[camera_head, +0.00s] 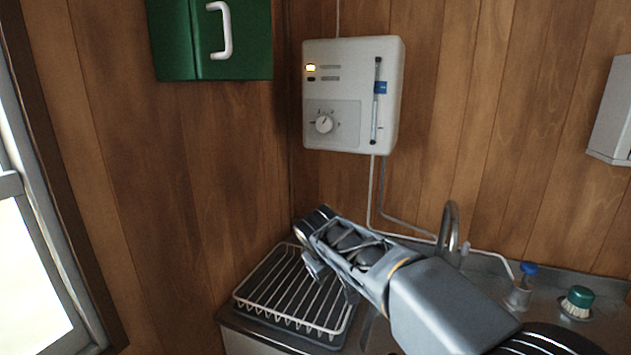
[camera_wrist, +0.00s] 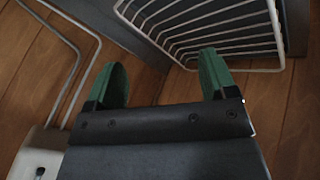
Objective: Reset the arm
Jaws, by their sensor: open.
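My gripper (camera_wrist: 162,82) shows in the wrist view with two green fingertips set wide apart and nothing between them. In the head view my arm reaches from the lower right toward the left, and its end is over the back of the wire dish rack (camera_head: 290,290). The fingertips cannot be made out in the head view. The rack also shows at the top of the wrist view (camera_wrist: 215,25), beyond the right finger. I cannot tell whether my gripper touches it.
A white water heater (camera_head: 345,95) hangs on the wooden wall above my arm, with pipes running down. A green cabinet (camera_head: 175,40) is at upper left. A tap (camera_head: 449,225), a blue-topped item (camera_head: 527,270) and a green-topped brush (camera_head: 578,300) stand along the sink.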

